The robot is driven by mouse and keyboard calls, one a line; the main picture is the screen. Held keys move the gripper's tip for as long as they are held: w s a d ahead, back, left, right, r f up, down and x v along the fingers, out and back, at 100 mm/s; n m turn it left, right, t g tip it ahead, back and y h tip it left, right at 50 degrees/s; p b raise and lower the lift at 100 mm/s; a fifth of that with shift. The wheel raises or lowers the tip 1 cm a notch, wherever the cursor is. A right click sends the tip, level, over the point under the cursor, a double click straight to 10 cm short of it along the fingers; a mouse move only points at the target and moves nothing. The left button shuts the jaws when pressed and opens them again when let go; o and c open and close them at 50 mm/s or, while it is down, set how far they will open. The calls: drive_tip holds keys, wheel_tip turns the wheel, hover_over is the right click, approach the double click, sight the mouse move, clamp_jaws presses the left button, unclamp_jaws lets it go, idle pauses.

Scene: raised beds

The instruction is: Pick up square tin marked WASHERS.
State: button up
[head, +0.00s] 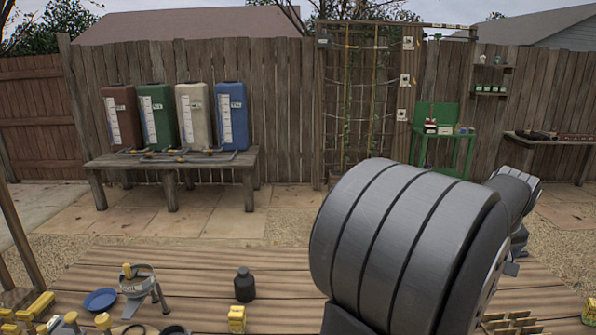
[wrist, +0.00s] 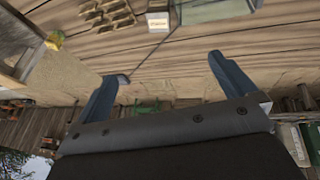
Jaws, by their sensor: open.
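A small whitish square box (wrist: 158,21) with a yellowish label stands on the wooden deck at the top of the wrist view. It looks like a square tin, but its lettering is too small to read. I cannot make it out in the head view, where my large grey arm link covers much of the deck. My gripper (wrist: 168,67) shows in the wrist view with its two blue-grey fingers wide apart and nothing between them. The box lies beyond the fingertips, apart from them.
A wooden lattice tray (wrist: 108,18) and a grey-green tray (wrist: 205,9) flank the box closely. A yellow item (wrist: 55,40) stands farther left. In the head view, a black bottle (head: 244,285), a yellow box (head: 237,318) and a blue dish (head: 101,299) stand on the deck.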

drive_tip(key=c, duration=0.6)
drive_tip(key=shift+m+y, duration=0.7)
drive_tip(key=shift+m, duration=0.1)
drive_tip(key=d+x, duration=0.1)
drive_tip(key=x, duration=0.7)
drive_tip(key=d+x, duration=0.2)
drive_tip(key=x, duration=0.6)
drive_tip(key=w+d+x, duration=0.1)
drive_tip(key=x, duration=0.6)
drive_tip(key=shift+d, duration=0.3)
drive_tip(key=shift+c, duration=0.2)
drive_tip(key=shift+x, duration=3.15)
